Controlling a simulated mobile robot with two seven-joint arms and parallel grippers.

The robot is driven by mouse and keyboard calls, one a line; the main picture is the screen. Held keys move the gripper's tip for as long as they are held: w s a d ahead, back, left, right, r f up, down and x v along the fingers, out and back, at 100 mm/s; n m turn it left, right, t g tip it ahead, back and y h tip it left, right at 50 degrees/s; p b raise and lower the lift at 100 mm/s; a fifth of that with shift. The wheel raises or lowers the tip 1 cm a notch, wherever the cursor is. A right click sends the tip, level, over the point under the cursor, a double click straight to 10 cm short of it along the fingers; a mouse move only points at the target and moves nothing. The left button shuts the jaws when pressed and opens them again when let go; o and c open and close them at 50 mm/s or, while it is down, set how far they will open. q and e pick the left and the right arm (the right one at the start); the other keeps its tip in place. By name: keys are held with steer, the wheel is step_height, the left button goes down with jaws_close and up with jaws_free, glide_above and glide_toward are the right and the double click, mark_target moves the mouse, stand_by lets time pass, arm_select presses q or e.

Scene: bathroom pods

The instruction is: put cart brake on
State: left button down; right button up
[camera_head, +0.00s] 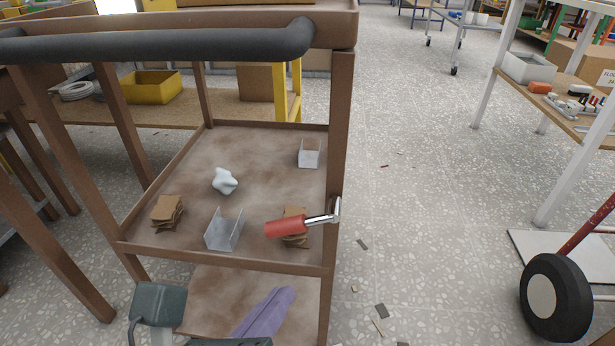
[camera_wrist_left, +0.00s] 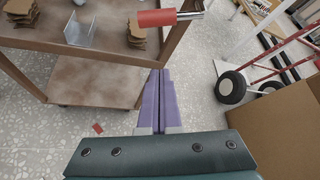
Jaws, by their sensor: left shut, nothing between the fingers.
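The brown cart (camera_head: 150,250) stands in front of me with a dark push bar across its top. Its brake lever has a red grip (camera_head: 285,225) and a metal arm fixed to the right front post. The grip points left, level with the middle shelf and tilted slightly down. It also shows in the left wrist view (camera_wrist_left: 157,18) at the top. My left gripper (camera_head: 288,292) has purple fingers, shut and empty, below the red grip and apart from it. The fingers also show in the left wrist view (camera_wrist_left: 160,75), pointing toward the cart. My right gripper is not in view.
The middle shelf carries brown cardboard stacks (camera_head: 167,212), metal brackets (camera_head: 224,232) and a white lump (camera_head: 224,181). A hand truck wheel (camera_head: 556,298) stands at the right. A cardboard box (camera_wrist_left: 275,130) is at right in the wrist view. Floor right of the cart is mostly clear.

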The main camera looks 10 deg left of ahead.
mark_target(298, 224)
arm_select(q)
steer(key=b+x, duration=0.4)
steer(key=x, duration=0.4)
steer(key=r+p, duration=0.1)
steer(key=a+r+p, duration=0.1)
steer(key=r, duration=0.2)
steer(key=shift+w+a+p, duration=0.2)
steer(key=shift+a+p, duration=0.15)
steer(key=shift+p, duration=0.05)
steer(key=shift+a+r+m+y+p, duration=0.25)
steer(key=shift+r+p, duration=0.4)
steer(key=shift+p, duration=0.55)
